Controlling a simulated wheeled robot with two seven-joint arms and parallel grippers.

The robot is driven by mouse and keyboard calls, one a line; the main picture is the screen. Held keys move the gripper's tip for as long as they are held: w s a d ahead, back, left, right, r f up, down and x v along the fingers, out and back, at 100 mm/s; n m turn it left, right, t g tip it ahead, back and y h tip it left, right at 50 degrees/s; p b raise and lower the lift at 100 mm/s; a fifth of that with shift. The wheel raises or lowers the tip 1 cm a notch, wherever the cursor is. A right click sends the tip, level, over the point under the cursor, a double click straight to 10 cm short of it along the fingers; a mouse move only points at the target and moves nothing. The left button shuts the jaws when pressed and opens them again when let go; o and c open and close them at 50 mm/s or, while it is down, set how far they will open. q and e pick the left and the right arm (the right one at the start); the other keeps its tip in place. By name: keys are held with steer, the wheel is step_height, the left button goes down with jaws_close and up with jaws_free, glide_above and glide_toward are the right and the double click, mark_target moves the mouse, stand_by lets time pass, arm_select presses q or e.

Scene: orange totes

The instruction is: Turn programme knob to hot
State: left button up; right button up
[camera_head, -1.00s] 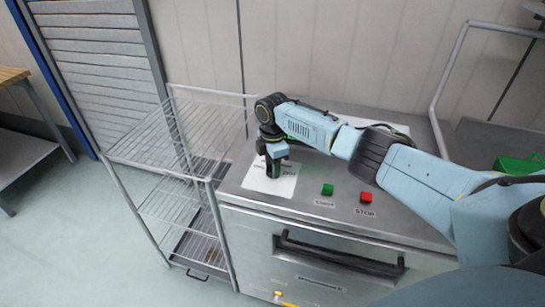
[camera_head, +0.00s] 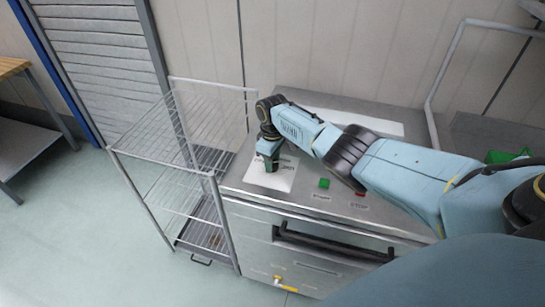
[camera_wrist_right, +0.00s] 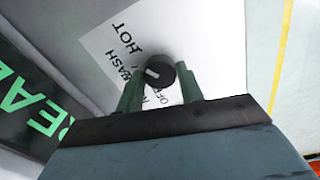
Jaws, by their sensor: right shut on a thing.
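The programme knob (camera_wrist_right: 160,72) is a round black knob with a pale pointer mark, on a white label (camera_wrist_right: 125,40) with printed words including HOT, WASH and OFF. My right gripper (camera_wrist_right: 160,92) is shut on the knob, one green finger on each side. In the head view the right gripper (camera_head: 269,160) points down at the white label (camera_head: 268,178) on top of the steel machine (camera_head: 330,226), and it hides the knob there. The pointer's exact setting is hard to tell. My left gripper is not in view.
A green start button (camera_head: 324,183) sits right of the label; the red stop button is mostly hidden by my right arm. A wire rack (camera_head: 165,150) stands left of the machine. A black handle (camera_head: 330,243) crosses its front. A yellow-handled valve (camera_head: 285,286) is below.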

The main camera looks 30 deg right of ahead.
steer(key=shift+m+p, duration=0.3)
steer(key=shift+m, duration=0.8)
steer(key=o, duration=1)
step_height(320, 180, up, 6)
steer(key=shift+r+p, duration=0.2)
steer(key=shift+p, duration=0.85)
step_height(320, 180, up, 7)
